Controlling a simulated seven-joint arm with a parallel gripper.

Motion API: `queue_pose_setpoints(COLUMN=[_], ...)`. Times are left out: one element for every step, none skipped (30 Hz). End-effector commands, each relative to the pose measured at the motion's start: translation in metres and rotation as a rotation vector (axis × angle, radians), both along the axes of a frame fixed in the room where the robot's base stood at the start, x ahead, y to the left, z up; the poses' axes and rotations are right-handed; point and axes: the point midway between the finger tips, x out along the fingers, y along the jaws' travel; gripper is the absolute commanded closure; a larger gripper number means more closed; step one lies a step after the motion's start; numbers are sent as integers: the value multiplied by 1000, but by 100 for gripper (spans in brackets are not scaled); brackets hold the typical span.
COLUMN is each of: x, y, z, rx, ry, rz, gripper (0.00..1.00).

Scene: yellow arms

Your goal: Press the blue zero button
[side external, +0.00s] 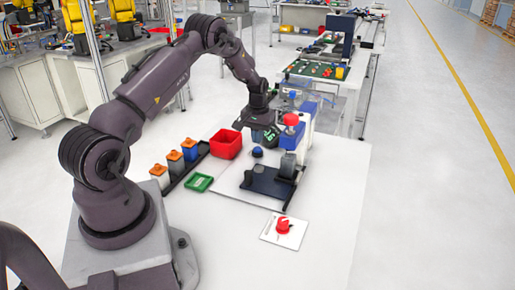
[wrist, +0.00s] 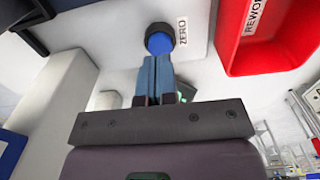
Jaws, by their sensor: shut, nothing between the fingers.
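The blue zero button (side external: 257,152) is a round blue cap on a dark base on the white table, left of a dark fixture. In the wrist view the button (wrist: 159,40) is at the top centre, with a "ZERO" label (wrist: 182,32) beside it on the right. My gripper (side external: 265,138) is above the table near the button, its fingers hard to make out in the side view. In the wrist view my gripper (wrist: 154,60) has its two blue fingers shut together and empty, tips overlapping the button's near edge. I cannot tell whether they touch it.
A red bin (side external: 226,145) marked "REWORK" stands close left of the button. The dark fixture (side external: 270,185) with a grey roller is on the right.

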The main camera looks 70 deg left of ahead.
Motion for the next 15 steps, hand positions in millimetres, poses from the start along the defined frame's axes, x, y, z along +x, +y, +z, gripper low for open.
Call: queue_pose_setpoints(x=[0,0,0,0,0,0,0,0,0,0,0,0,0,0,0], y=[0,0,0,0,0,0,0,0,0,0,0,0,0,0,0], z=[0,0,0,0,0,-1,-2,-3,-4,-5,-6,-7,-8,-9,-10], rx=[0,0,0,0,0,0,-1,-1,-1,-1,-1,-1,-1,-1,-1], ry=[0,0,0,0,0,0,1,1,1,1,1,1,1,1,1], rz=[0,0,0,0,0,0,0,0,0,0,0,0,0,0,0], gripper=[100,100,100,100,100,100,100,100,100,100,100,100,100,100,100])
